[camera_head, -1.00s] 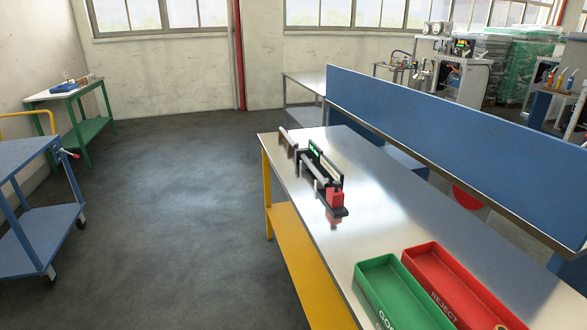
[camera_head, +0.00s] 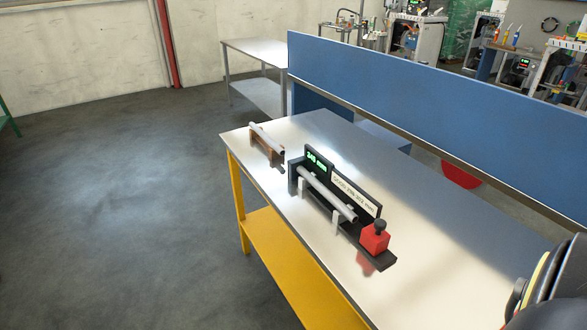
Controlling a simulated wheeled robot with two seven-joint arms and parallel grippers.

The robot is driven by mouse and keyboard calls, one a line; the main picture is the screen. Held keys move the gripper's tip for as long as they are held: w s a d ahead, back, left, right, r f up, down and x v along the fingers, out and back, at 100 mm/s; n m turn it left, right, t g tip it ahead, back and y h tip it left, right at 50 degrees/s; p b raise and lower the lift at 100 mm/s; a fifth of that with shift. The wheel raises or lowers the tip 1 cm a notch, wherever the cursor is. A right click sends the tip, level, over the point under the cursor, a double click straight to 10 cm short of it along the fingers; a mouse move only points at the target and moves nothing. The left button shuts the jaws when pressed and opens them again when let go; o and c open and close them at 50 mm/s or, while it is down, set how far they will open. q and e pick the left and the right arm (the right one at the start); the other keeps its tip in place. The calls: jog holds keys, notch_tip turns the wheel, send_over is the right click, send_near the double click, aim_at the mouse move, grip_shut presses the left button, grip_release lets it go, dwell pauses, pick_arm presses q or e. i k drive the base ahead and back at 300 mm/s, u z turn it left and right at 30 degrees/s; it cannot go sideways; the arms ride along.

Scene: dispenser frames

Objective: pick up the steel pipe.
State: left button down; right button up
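A grey metal pipe (camera_head: 328,194) lies on the supports of a black measuring fixture (camera_head: 370,247) on the steel-topped bench. The fixture has a green lit display (camera_head: 317,161), a white label and a red block with a black knob (camera_head: 375,237) at its near end. A second grey pipe (camera_head: 266,138) rests on a brown stand (camera_head: 262,148) beyond the fixture, to its left. The frames do not show which of the two is meant. Neither gripper's fingers are in view.
The bench top (camera_head: 316,128) is largely clear around the fixture. A blue panel (camera_head: 430,110) runs along its far right side. Open floor (camera_head: 100,230) lies to the left. A dark rounded part, probably of my arm, fills the lower right corner.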

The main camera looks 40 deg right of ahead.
aim_at(350, 215)
jog(key=i, duration=2.7)
jog(key=z, duration=3.7)
jog(key=i, duration=0.5)
jog(key=z, duration=0.1)
